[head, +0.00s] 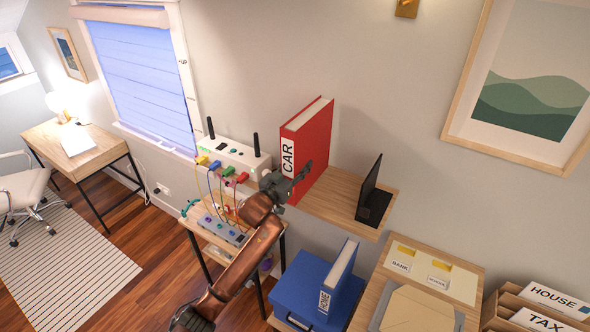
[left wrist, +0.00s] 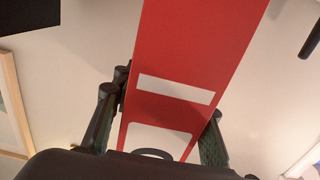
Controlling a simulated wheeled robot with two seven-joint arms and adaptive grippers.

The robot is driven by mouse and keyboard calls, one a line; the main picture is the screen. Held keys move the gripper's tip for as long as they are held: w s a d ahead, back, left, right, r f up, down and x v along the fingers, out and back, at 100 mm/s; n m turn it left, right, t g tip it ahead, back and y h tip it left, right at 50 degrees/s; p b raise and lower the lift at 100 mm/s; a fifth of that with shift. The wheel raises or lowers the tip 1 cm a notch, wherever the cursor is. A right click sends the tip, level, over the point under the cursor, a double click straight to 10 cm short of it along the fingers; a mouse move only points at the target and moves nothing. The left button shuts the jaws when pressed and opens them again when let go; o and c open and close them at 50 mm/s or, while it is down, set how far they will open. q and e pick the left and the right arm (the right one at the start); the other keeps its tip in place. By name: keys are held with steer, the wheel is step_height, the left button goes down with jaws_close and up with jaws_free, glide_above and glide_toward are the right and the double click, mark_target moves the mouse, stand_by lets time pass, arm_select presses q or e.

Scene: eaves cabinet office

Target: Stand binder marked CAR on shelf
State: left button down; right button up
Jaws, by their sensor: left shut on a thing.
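The red binder marked CAR (head: 311,143) is upright at the left end of the wooden wall shelf (head: 345,201), its labelled spine facing out. Whether its bottom touches the shelf is hidden behind my gripper. My left gripper (head: 290,184) is shut on the lower part of the spine. In the left wrist view the binder (left wrist: 195,60) runs up between the two fingers (left wrist: 160,120), one on each side. My right gripper is not in view.
A black bookend (head: 372,197) stands at the shelf's right, with bare shelf between it and the binder. A white router (head: 232,155) with cables is close left. Below are a blue box (head: 300,290) with a blue binder (head: 338,275), and trays marked HOUSE and TAX (head: 545,305).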

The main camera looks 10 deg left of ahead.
arm_select(q)
steer(key=shift+w+d+f+b, duration=0.2)
steer(key=shift+w+f+b, duration=0.15)
steer(key=shift+w, duration=0.25)
steer(key=shift+w+d+f+b, duration=0.2)
steer(key=shift+w+b, duration=0.1)
steer(key=shift+w, duration=0.25)
steer(key=shift+w+d+f+b, duration=0.15)
steer(key=shift+w+f+b, duration=0.2)
steer(key=shift+w, duration=0.25)
steer(key=c, duration=1.2)
jaws_free()
steer(key=shift+o, duration=0.5)
steer(key=shift+f, duration=0.35)
steer(key=v, duration=1.2)
steer(key=shift+r, duration=0.2)
